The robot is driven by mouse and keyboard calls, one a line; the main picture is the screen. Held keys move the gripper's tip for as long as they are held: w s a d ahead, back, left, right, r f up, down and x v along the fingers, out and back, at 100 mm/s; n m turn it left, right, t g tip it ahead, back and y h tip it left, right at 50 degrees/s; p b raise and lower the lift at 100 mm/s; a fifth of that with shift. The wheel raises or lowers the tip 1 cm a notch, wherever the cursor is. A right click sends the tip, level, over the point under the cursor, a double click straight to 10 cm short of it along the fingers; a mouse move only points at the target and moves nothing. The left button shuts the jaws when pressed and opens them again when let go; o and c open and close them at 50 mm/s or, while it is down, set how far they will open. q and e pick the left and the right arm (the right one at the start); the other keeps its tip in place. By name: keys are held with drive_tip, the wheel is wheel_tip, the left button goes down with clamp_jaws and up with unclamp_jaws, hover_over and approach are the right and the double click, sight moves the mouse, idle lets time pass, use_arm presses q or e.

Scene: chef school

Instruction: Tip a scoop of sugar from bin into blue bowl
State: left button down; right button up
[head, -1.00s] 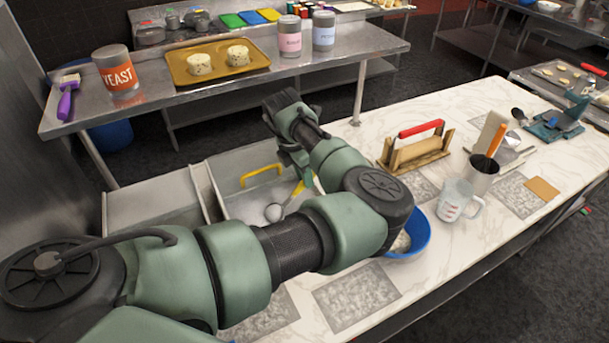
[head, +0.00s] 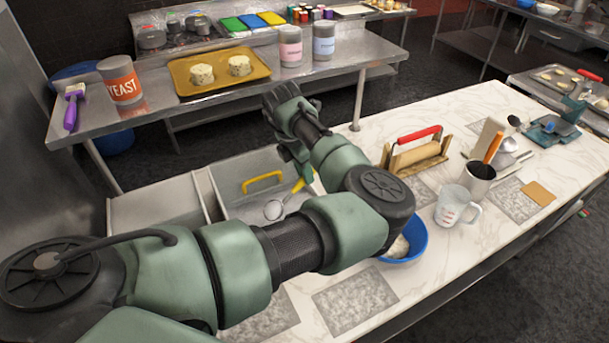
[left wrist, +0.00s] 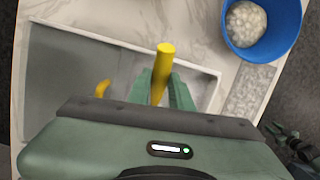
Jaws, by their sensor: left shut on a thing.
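My left gripper (head: 301,178) is shut on the yellow handle of a scoop (head: 273,210), over the right-hand metal bin (head: 226,172). The scoop's round metal head hangs within the bin's outline; I cannot tell whether it holds sugar. In the left wrist view the yellow handle (left wrist: 161,76) stands between the green fingers (left wrist: 166,92). The blue bowl (head: 416,247) is on the counter to the right, partly hidden by my left arm, with pale contents. It also shows in the left wrist view (left wrist: 233,42). A dark, unclear shape at that view's lower right may be my right gripper.
A second bin (head: 155,205) adjoins on the left. A yellow handle-like bar (head: 262,181) shows at the bin. Marble counter beyond the bowl is partly clear.

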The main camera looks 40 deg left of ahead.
use_arm(q)
drive_tip(key=shift+w+v, duration=0.2)
drive_tip(key=shift+v, duration=0.85)
drive_tip(key=shift+d+r+g+y, duration=0.1)
drive_tip(key=shift+r+g+y, duration=0.25)
drive_tip(key=shift+r+g, duration=0.9)
drive_tip(key=shift+r+g+y, duration=0.35)
drive_tip(key=shift+r+g, duration=0.3)
drive_tip(key=shift+r, duration=1.1)
